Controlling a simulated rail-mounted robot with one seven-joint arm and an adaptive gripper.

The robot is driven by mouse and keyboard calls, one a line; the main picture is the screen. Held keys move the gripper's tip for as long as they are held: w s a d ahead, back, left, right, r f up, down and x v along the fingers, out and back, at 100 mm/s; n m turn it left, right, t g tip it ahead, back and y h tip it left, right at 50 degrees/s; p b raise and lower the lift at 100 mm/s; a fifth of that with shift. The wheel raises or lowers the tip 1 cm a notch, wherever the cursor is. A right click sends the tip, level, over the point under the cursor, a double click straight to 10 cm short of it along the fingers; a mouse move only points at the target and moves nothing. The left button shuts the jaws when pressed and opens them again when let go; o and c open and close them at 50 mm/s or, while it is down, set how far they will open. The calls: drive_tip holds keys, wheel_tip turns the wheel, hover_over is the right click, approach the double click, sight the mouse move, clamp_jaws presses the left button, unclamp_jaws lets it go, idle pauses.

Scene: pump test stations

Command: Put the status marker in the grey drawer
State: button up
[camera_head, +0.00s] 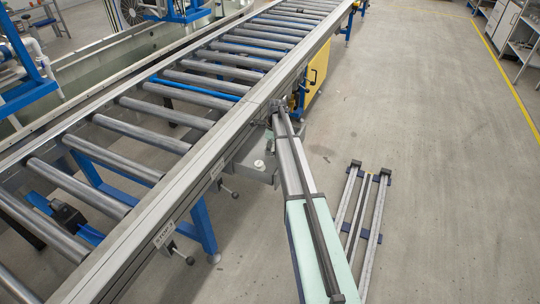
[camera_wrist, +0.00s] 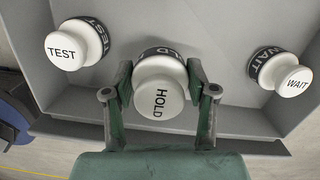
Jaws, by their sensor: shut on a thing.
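In the wrist view, three white round-topped status markers with dark lettered bands stand in a shallow grey tray (camera_wrist: 210,20). The TEST marker (camera_wrist: 66,51) is at the left, the HOLD marker (camera_wrist: 158,88) in the middle and the WAIT marker (camera_wrist: 292,80) at the right. My gripper (camera_wrist: 160,98) is shut on the HOLD marker, with one finger on each side. The HOLD marker's lower part is hidden. In the head view, one white marker (camera_head: 259,164) shows on the grey tray (camera_head: 248,172) beside the conveyor; my arm hides my gripper. I cannot identify the grey drawer for certain.
The roller conveyor (camera_head: 180,140) runs diagonally along the left of the tray, on blue legs (camera_head: 203,228). A yellow panel (camera_head: 317,75) stands by it farther back. Rails (camera_head: 376,222) lie on the floor at the right. The floor beyond is clear.

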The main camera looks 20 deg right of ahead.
sight(270, 159)
drive_tip(key=shift+f, duration=2)
drive_tip(key=o, duration=1.2)
drive_tip(key=shift+f, duration=0.15)
drive_tip(key=r, duration=0.4)
drive_tip(key=d+r+p, duration=0.1)
drive_tip(key=r, duration=0.7)
drive_tip(key=shift+s+d+r, duration=0.15)
drive_tip(key=shift+s, duration=0.25)
